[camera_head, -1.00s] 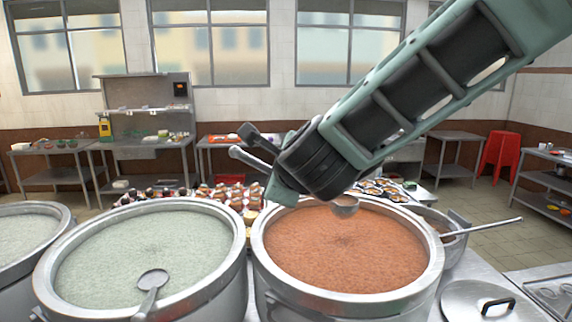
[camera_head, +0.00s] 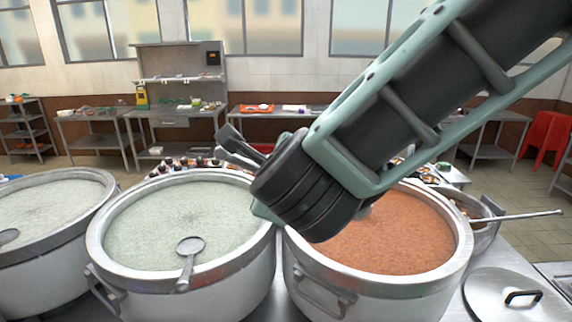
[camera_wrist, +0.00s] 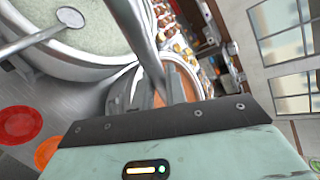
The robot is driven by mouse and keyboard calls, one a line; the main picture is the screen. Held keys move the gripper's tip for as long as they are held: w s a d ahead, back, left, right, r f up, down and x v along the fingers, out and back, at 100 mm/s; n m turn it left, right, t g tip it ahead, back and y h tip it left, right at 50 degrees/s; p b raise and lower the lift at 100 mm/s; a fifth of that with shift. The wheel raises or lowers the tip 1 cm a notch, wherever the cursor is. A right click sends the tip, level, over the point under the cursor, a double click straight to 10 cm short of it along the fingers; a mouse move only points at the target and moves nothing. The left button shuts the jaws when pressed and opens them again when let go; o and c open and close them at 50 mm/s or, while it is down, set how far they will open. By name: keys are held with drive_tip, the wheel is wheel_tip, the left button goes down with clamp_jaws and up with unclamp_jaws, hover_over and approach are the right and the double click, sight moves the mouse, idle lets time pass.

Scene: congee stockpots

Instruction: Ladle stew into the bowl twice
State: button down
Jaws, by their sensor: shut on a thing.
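My gripper (camera_head: 234,148) is shut on a metal ladle, whose handle (camera_wrist: 140,30) runs up from the jaws in the wrist view. The ladle's scoop is hidden behind my arm in the head view, so I cannot tell what it holds. The pot of red-brown stew (camera_head: 425,240) stands right of centre, partly covered by my arm. It also shows in the wrist view beyond the jaws. A red round dish (camera_wrist: 18,124) and an orange one (camera_wrist: 46,152) lie at the lower left of the wrist view. I cannot tell which bowl is the task's.
A pot of pale congee (camera_head: 150,228) with a ladle (camera_head: 188,255) resting in it stands left of the stew. Another pale pot (camera_head: 50,212) is at far left. A smaller pot (camera_head: 485,235) with a ladle and a lid (camera_head: 515,298) are at the right.

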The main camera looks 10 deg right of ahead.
drive_tip(key=s+a+p, duration=0.9)
drive_tip(key=s+a, duration=1.5)
drive_tip(key=a, duration=0.5)
wheel_tip(320, 180, down, 33)
drive_tip(key=b, duration=0.7)
drive_tip(key=shift+r+n+b, duration=0.2)
drive_tip(key=shift+n+b, duration=0.1)
drive_tip(key=shift+b, duration=0.1)
idle(1.4)
drive_tip(key=shift+d+f, duration=0.1)
drive_tip(key=shift+f+b, duration=0.5)
drive_tip(key=shift+b, duration=0.2)
drive_tip(key=shift+y, duration=0.3)
drive_tip(key=shift+s+d+f+n+g+y+p, duration=0.15)
drive_tip(key=shift+n+g+y+p, duration=0.1)
drive_tip(key=shift+n+g+p, duration=0.45)
drive_tip(key=shift+s+n+g+y+p, duration=0.1)
drive_tip(key=shift+n+g+y+p, duration=0.15)
drive_tip(key=shift+n+g+p, duration=0.5)
